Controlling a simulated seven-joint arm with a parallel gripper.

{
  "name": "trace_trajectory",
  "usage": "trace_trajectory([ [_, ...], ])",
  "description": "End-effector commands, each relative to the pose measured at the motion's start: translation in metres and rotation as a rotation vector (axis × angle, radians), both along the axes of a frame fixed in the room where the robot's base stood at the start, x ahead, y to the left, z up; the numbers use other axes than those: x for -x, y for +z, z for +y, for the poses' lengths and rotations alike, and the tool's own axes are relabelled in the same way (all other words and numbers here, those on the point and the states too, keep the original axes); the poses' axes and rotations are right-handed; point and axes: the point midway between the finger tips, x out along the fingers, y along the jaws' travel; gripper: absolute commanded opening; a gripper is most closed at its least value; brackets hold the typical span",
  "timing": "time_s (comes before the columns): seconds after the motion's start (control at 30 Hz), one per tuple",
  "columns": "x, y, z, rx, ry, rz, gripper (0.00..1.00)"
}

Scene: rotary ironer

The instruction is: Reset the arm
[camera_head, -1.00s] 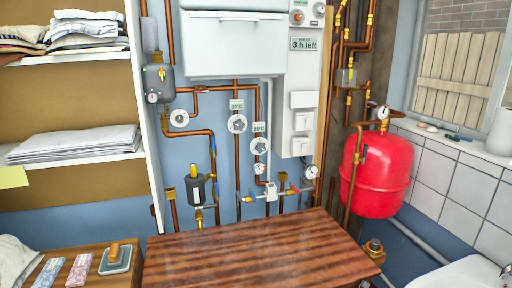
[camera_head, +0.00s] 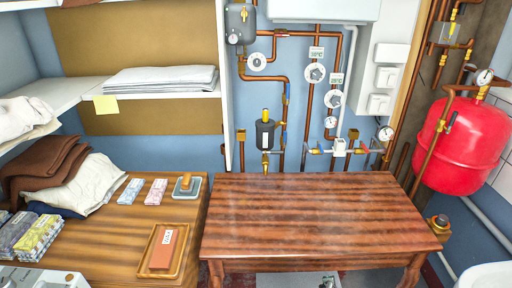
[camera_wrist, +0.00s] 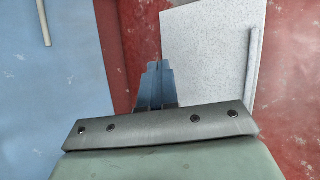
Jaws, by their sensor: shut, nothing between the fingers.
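My gripper (camera_wrist: 154,85) shows in the wrist view, with its two blue-grey fingers together and nothing between them. A grey metal bar with dark screws crosses below the fingers. Behind the fingertips are a red surface and a white speckled panel; I cannot tell how far away they are. My gripper and arm cannot be made out in the head view.
A striped wooden table (camera_head: 310,215) is bare. On its left, a wooden counter (camera_head: 110,240) holds cloths, small packets and a tray (camera_head: 163,250). Pipes with gauges and a red tank (camera_head: 460,145) stand behind and right. A speckled panel (camera_wrist: 212,60) and blue surface (camera_wrist: 55,100) show below.

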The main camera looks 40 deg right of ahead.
Motion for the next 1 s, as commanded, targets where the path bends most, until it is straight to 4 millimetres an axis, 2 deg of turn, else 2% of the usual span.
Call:
trace_trajectory([
  [0.03, -0.017, -0.005, 0.009, -0.019, -0.013, -0.059, 0.0],
  [0.1, -0.034, -0.009, 0.02, -0.042, -0.039, -0.124, 0.0],
  [0.3, -0.069, -0.012, 0.051, -0.098, -0.112, -0.199, 0.0],
  [0.57, -0.105, -0.011, 0.105, -0.177, -0.226, -0.2, 0.0],
  [0.8, -0.13, -0.011, 0.167, -0.259, -0.339, -0.179, 0.0],
  [1.0, -0.143, -0.01, 0.224, -0.327, -0.43, -0.145, 0.0],
])
